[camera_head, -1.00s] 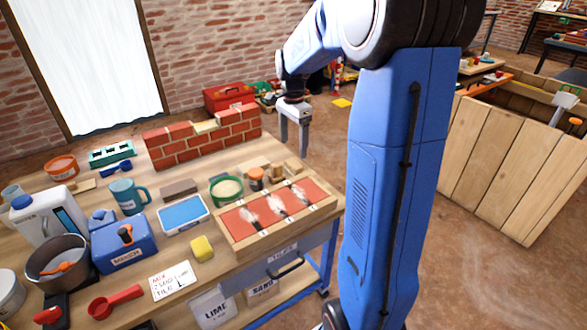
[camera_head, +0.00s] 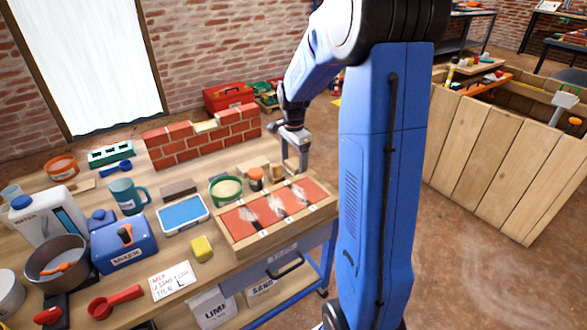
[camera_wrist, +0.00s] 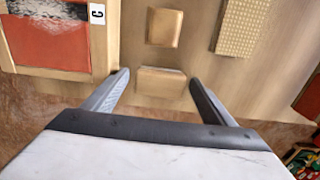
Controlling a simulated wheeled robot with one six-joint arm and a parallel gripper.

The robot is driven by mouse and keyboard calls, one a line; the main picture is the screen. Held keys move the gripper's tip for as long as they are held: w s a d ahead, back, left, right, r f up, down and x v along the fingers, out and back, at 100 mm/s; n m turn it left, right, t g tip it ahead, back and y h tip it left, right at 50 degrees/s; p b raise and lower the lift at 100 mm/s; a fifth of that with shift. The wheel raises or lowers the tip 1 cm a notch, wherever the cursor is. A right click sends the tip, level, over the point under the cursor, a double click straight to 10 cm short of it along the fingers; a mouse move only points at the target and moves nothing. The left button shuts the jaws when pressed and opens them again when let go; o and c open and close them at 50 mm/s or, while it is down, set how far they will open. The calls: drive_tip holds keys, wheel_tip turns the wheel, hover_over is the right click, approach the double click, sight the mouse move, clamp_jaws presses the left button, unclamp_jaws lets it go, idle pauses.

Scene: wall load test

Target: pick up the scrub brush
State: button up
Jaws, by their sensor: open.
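My gripper (camera_head: 295,166) is open at the right end of the workbench, with its fingers pointing down. In the wrist view its two fingers (camera_wrist: 159,77) stand apart, with a small wooden block (camera_wrist: 160,84) showing between them; contact cannot be told. Another small wooden block (camera_wrist: 163,27) lies farther up in that view. A tan piece with a dotted, textured face (camera_wrist: 243,27) lies to the upper right. I cannot tell for sure which of these is the scrub brush. In the head view these pieces are small and partly hidden by the gripper and a jar.
A wooden tray with red panels (camera_head: 230,240) lies close beside the gripper; its corner shows in the wrist view (camera_wrist: 100,60). An orange-lidded jar (camera_head: 256,180) and a green-rimmed bowl (camera_head: 226,189) stand to the left. A small brick wall (camera_head: 205,133) stands behind.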

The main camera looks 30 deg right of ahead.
sight(294, 164)
drive_tip(key=c, duration=1.2)
drive_tip(key=shift+o, duration=0.2)
drive_tip(key=shift+r, duration=0.1)
wheel_tip(294, 164, up, 10)
drive_tip(key=shift+f, duration=0.1)
drive_tip(key=o, duration=0.4)
drive_tip(key=shift+c, duration=1.3)
drive_tip(key=shift+s, duration=0.1)
